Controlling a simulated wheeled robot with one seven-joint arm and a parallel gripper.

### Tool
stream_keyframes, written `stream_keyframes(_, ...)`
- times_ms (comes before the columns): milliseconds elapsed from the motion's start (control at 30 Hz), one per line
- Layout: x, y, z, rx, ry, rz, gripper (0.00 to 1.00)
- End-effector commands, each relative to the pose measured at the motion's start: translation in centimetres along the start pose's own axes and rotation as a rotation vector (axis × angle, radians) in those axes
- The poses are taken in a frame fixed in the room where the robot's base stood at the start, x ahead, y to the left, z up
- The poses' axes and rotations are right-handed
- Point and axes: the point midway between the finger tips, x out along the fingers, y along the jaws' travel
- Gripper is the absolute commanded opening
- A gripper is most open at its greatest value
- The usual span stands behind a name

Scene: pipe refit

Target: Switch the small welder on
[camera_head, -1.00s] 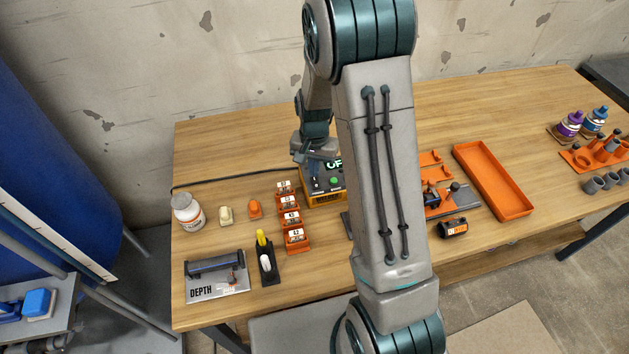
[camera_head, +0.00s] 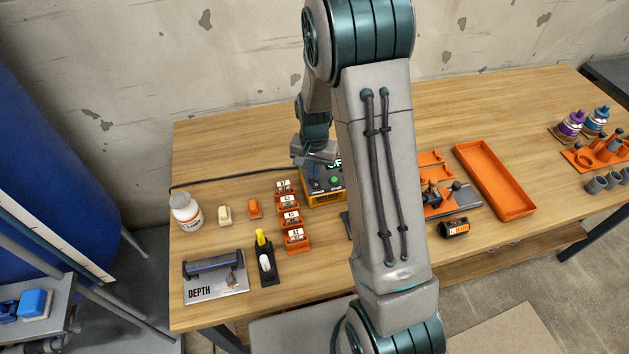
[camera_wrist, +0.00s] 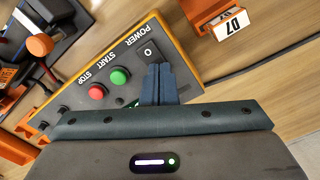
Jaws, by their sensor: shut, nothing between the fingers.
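The small welder's control box (camera_head: 325,197) is an orange box with a dark top panel, on the table below my arm. In the wrist view its panel (camera_wrist: 108,58) carries a rocker switch (camera_wrist: 148,52) marked POWER, a green START button (camera_wrist: 120,76) and a red STOP button (camera_wrist: 97,92). My gripper (camera_wrist: 158,72) is shut and empty, its fingertips right beside the POWER rocker; I cannot tell whether they touch it. In the head view my gripper (camera_head: 314,168) is over the box and hides part of its display, where green letters show partly.
Numbered orange holders (camera_head: 290,217) stand in a row left of the box. An orange tray (camera_head: 494,180) lies right of my arm. A black cable runs behind the box.

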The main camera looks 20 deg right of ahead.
Motion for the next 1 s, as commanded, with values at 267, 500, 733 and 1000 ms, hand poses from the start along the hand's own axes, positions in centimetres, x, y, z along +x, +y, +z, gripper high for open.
stream_keyframes(267,0.4,0.0,0.0,0.000,-0.001,0.001,0.00)
stream_keyframes(500,-0.8,0.0,0.0,0.000,-0.001,0.001,0.00)
stream_keyframes(733,-2.8,0.0,0.0,0.000,0.000,0.000,0.00)
stream_keyframes(1000,-4.9,0.0,0.0,0.000,0.000,0.000,0.00)
